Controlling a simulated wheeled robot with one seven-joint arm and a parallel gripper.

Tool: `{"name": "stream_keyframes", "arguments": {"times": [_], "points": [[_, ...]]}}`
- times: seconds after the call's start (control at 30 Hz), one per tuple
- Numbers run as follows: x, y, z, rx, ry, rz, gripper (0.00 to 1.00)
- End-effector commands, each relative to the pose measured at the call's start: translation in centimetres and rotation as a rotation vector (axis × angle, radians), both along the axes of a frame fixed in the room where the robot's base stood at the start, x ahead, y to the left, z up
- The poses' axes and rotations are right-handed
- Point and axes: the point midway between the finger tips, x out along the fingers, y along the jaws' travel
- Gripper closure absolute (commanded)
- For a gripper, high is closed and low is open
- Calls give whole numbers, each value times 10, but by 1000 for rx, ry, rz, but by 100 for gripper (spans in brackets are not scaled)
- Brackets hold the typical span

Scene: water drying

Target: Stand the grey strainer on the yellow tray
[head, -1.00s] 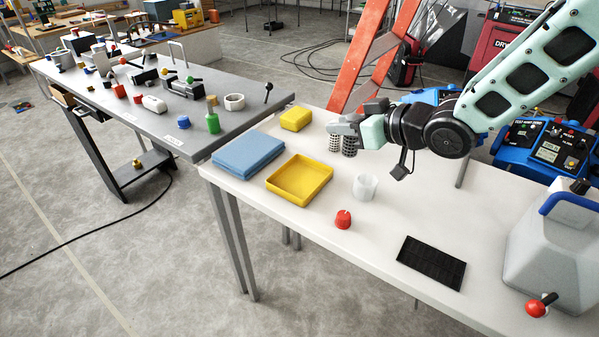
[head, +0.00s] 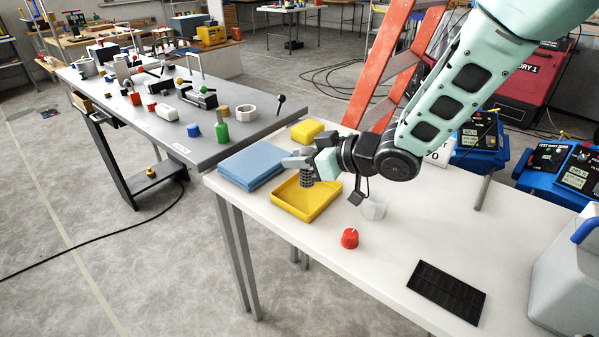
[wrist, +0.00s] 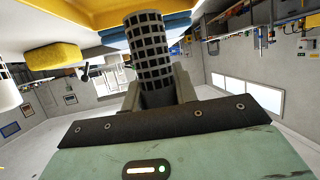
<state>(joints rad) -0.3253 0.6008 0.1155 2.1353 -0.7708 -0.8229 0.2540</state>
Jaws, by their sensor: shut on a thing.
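My gripper (head: 303,164) is shut on the grey strainer (head: 306,176), a dark grey cylinder with a grid of openings. The strainer hangs roughly upright over the yellow tray (head: 318,214), near its back edge. Whether its base touches the tray floor I cannot tell. In the wrist view the strainer (wrist: 151,48) stands between my fingers, and part of the yellow tray (wrist: 100,10) shows behind it.
A folded blue cloth (head: 252,165) lies left of the tray and a yellow sponge (head: 307,131) behind it. A white cup (head: 374,208), a red knob-like piece (head: 349,238) and a black mat (head: 447,291) are to the right. The white tabletop (head: 400,255) is otherwise clear there.

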Motion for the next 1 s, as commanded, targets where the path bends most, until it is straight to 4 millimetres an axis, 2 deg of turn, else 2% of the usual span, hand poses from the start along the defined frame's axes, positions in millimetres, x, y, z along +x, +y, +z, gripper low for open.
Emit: {"name": "stream_keyframes", "arguments": {"times": [0.2,0.6,0.63,0.7,1.0], "points": [[0,0,-31,-3,3,0,94],[0,0,-37,-1,0,-1,94],[0,0,-37,-1,0,-1,69],[0,0,-36,-1,0,-1,50],[0,0,-34,-2,-1,-1,50]]}}
